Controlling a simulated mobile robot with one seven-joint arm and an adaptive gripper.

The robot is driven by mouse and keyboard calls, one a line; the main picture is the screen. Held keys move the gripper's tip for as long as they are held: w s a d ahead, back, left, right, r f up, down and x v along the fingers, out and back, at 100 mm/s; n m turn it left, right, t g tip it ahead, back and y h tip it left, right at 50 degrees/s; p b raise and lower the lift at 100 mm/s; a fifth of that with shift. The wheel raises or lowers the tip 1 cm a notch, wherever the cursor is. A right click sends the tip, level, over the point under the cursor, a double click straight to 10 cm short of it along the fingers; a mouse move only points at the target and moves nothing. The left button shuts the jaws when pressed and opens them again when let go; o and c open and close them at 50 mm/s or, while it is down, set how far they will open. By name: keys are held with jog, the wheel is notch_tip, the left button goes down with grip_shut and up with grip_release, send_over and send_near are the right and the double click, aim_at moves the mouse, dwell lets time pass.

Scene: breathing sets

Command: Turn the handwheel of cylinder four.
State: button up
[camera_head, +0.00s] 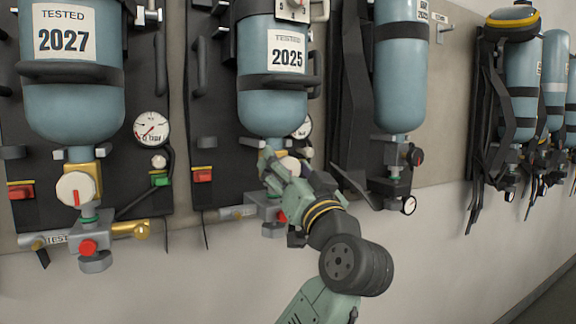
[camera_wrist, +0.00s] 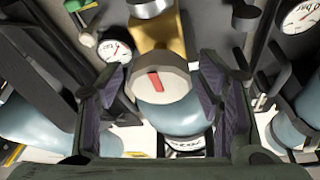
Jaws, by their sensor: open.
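The middle cylinder (camera_head: 270,95), blue with a "TESTED 2025" label, hangs valve-down on its dark backplate. A plate above it is cut off, so I cannot read its number surely. Its pale round handwheel (camera_head: 290,164) is partly hidden behind my gripper (camera_head: 274,168). In the wrist view the handwheel (camera_wrist: 160,84) has a red mark on its face and sits in front of a brass valve body (camera_wrist: 158,38). My gripper (camera_wrist: 165,88) is open, with one finger on each side of the handwheel. I cannot tell whether either finger touches it.
A "2027" cylinder (camera_head: 72,85) with its own handwheel (camera_head: 75,188) hangs at left. Another cylinder (camera_head: 400,70) with a black knob hangs at right, and more sets (camera_head: 520,90) hang farther right. A gauge (camera_wrist: 116,52) is beside the left finger. The lower wall is clear.

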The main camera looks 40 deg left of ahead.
jog(key=c, duration=1.2)
jog(key=shift+f+n+b, duration=0.15)
jog(key=shift+n+b, duration=0.15)
jog(key=shift+f+n+g+b, duration=0.1)
jog(key=shift+n+g+b, duration=0.2)
jog(key=shift+n+b, duration=0.3)
jog(key=n+g+y+b, duration=0.1)
jog(key=n+b, duration=0.1)
jog(key=n, duration=0.1)
jog(key=shift+g, duration=0.4)
jog(key=n+g+b, duration=0.1)
jog(key=n, duration=0.2)
jog(key=n+g+b, duration=0.1)
jog(key=n+g, duration=0.1)
jog(key=n, duration=0.1)
jog(key=shift+n+y, duration=0.4)
jog(key=shift+s+a+n+g+b, duration=0.15)
jog(key=shift+n+g, duration=0.55)
jog(key=shift+n, duration=0.65)
jog(key=shift+s+d+n+g+b, duration=0.15)
jog(key=shift+n+g, duration=0.55)
jog(key=shift+n, duration=0.65)
jog(key=shift+a+n+h, duration=0.1)
jog(key=shift+n+h, duration=0.2)
